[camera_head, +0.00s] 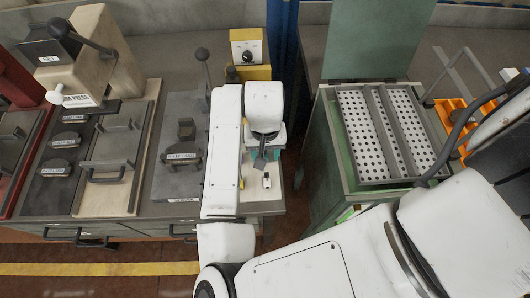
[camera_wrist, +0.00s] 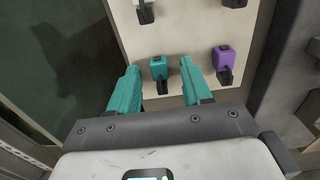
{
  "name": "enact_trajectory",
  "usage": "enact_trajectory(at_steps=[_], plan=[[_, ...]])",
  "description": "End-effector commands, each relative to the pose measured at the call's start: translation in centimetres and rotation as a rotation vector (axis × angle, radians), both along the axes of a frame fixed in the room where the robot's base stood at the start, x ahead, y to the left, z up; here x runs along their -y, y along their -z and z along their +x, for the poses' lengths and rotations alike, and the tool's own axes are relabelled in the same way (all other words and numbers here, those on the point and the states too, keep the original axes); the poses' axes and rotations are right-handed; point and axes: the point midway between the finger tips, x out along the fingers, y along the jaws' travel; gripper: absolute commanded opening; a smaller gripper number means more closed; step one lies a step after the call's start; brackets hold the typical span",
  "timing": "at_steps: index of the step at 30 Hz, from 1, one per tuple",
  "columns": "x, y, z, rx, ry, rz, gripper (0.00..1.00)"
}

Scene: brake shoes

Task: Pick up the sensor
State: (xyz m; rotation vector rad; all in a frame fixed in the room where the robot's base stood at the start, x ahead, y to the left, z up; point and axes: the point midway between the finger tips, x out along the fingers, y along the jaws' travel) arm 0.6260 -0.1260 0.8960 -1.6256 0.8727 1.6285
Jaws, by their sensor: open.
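In the wrist view, several small block-shaped pieces, which look like sensors, sit on a pale board (camera_wrist: 185,45). A teal one (camera_wrist: 158,66) with a dark front part shows between my fingers. A purple one (camera_wrist: 222,58) is to its right, and white ones (camera_wrist: 146,12) are at the top edge. My gripper (camera_wrist: 159,72) is open, with one teal finger on each side of the teal piece; I cannot tell whether they touch it. In the head view my gripper (camera_head: 262,158) is over the pale board (camera_head: 268,197), where a small white piece (camera_head: 266,181) shows.
A grey bench with a press (camera_head: 85,60) and black fixtures (camera_head: 184,157) lies to the left. A yellow box with a knob (camera_head: 249,46) stands behind my arm. A green cart with a perforated tray (camera_head: 388,125) is to the right, across a narrow gap.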

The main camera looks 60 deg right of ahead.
Motion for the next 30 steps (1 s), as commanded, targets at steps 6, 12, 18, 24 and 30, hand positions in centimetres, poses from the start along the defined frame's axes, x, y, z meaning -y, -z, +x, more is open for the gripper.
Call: enact_trajectory(at_steps=[6, 12, 18, 24, 30], plan=[[-0.01, 0.03, 0.01, 0.000, 0.000, 0.000, 0.47], [-0.01, 0.01, 0.02, 0.000, 0.000, 0.000, 0.28], [-0.01, -0.01, 0.02, 0.001, 0.000, 0.001, 0.09], [-0.01, -0.01, 0.02, 0.001, 0.000, 0.001, 0.00], [-0.01, -0.02, 0.02, 0.001, 0.000, 0.001, 0.00]])
